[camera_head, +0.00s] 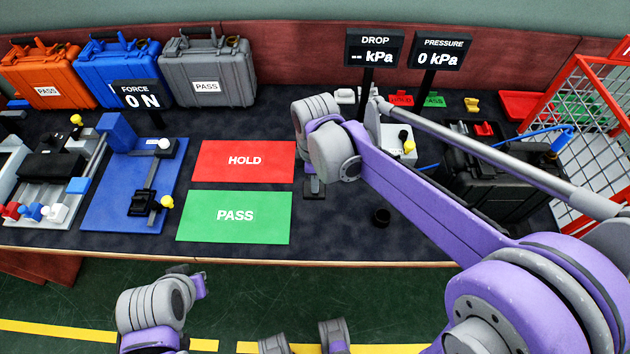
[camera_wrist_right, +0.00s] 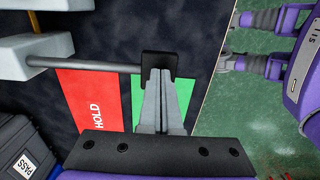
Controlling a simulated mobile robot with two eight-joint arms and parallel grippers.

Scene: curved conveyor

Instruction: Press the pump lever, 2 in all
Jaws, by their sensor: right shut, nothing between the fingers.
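The pump lever is a grey rod (camera_wrist_right: 90,65) with a black grip (camera_wrist_right: 160,66) at its end, seen in the right wrist view. My right gripper (camera_wrist_right: 158,74) is shut and empty. Its fingertips are at the black grip and overlap it in the picture; I cannot tell whether they press on it. In the head view the black grip (camera_head: 314,191) shows under my right wrist, which hides most of the rod. Pale blocks (camera_wrist_right: 50,48) stand at the rod's far end. My left arm is low at the left in the head view; its fingers cannot be made out.
A red HOLD pad (camera_head: 245,161) and a green PASS pad (camera_head: 234,217) lie left of the grip. The DROP display (camera_head: 374,48) reads "-- kPa" and the PRESSURE display (camera_head: 443,52) "0 kPa". A red wire cage (camera_head: 597,100) stands at right. Cases (camera_head: 206,70) line the back left.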

